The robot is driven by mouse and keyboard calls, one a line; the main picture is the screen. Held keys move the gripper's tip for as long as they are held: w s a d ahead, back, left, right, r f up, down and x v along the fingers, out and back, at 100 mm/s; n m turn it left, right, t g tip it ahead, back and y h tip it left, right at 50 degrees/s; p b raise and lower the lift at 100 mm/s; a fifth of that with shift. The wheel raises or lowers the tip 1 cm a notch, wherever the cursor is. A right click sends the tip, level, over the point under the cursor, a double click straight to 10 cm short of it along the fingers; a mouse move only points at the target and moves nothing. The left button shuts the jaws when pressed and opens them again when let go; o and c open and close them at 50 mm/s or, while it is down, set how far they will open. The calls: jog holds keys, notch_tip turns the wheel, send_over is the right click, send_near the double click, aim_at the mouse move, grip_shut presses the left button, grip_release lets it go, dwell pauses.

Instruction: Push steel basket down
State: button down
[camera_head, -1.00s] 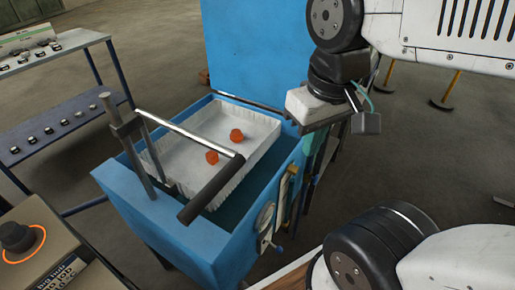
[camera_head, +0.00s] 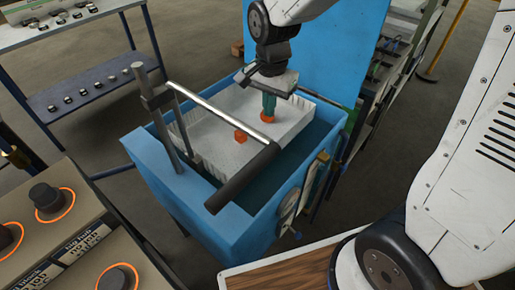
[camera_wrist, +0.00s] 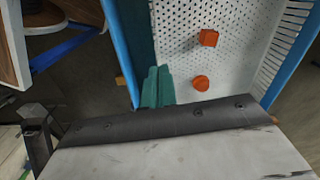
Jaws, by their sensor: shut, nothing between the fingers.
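The steel basket (camera_head: 215,138) is a pale, perforated rectangular tray inside the blue tank (camera_head: 197,222). It also shows in the wrist view (camera_wrist: 228,72). Two orange-red pieces lie in it, one near the middle (camera_head: 240,138) and one toward the back (camera_head: 267,117). My gripper (camera_head: 268,106) is shut and empty, its teal fingers pointing down over the basket's back part, in front of the back piece in the picture. In the wrist view my fingertips (camera_wrist: 157,72) appear beside the basket's edge. I cannot tell whether they touch anything.
The tank's blue lid (camera_head: 320,50) stands open behind. A control panel (camera_head: 60,225) is at lower left, a shelf rack (camera_head: 85,75) behind it.

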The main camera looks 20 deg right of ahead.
notch_tip(320, 180, down, 4)
jog(key=w+a+m, duration=0.2)
send_near(257, 149)
jog(key=f, duration=0.2)
jog(key=s+f, duration=0.1)
jog(key=f, duration=0.1)
jog(key=s+f, duration=0.1)
jog(key=f, duration=0.2)
jog(key=shift+s+a, duration=0.2)
jog(key=shift+a, duration=0.05)
